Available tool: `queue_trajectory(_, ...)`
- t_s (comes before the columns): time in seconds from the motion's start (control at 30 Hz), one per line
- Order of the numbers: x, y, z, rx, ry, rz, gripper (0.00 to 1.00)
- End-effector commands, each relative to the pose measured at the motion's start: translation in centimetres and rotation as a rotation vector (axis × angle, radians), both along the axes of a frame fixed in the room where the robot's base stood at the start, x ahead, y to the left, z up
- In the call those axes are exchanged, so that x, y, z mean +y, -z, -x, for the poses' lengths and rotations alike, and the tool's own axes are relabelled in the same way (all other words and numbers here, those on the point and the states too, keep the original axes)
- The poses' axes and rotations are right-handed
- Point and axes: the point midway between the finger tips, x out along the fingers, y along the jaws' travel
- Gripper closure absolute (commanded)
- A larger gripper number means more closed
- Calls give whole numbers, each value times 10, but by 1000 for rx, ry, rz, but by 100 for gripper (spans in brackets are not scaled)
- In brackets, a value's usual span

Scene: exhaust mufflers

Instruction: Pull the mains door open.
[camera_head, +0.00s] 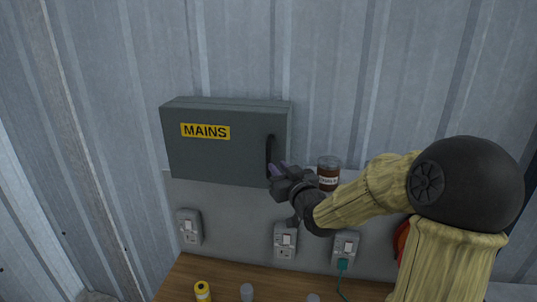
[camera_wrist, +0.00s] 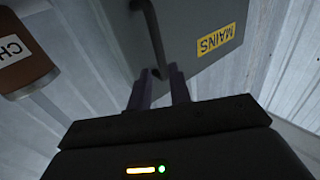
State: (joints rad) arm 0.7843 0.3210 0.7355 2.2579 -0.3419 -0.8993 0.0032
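The grey mains box (camera_head: 225,155) hangs on the wall with its door shut, and a yellow MAINS label (camera_head: 205,131) is on the door. A dark vertical bar handle (camera_head: 269,152) is at the door's right side. My gripper (camera_head: 277,172) is at the lower end of the handle. In the wrist view, the two purple-grey fingers (camera_wrist: 161,76) stand apart, with the lower end of the handle (camera_wrist: 153,38) showing between their tips. I cannot tell whether either finger touches it. The MAINS label (camera_wrist: 216,39) appears turned over there.
A brown labelled jar (camera_head: 328,174) stands close to the right of the box, and the jar (camera_wrist: 22,58) is at the left in the wrist view. Wall sockets (camera_head: 285,242) are below. A wooden bench (camera_head: 230,284) holds a yellow can (camera_head: 202,291).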

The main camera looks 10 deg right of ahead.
Motion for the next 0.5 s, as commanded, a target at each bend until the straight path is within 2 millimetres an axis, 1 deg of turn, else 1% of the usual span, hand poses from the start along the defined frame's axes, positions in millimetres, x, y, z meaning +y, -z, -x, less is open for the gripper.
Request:
queue_trajectory(0.1,4,-2,-16,1,-2,-3,80)
queue_trajectory(0.5,14,-3,-66,0,-1,-2,80)
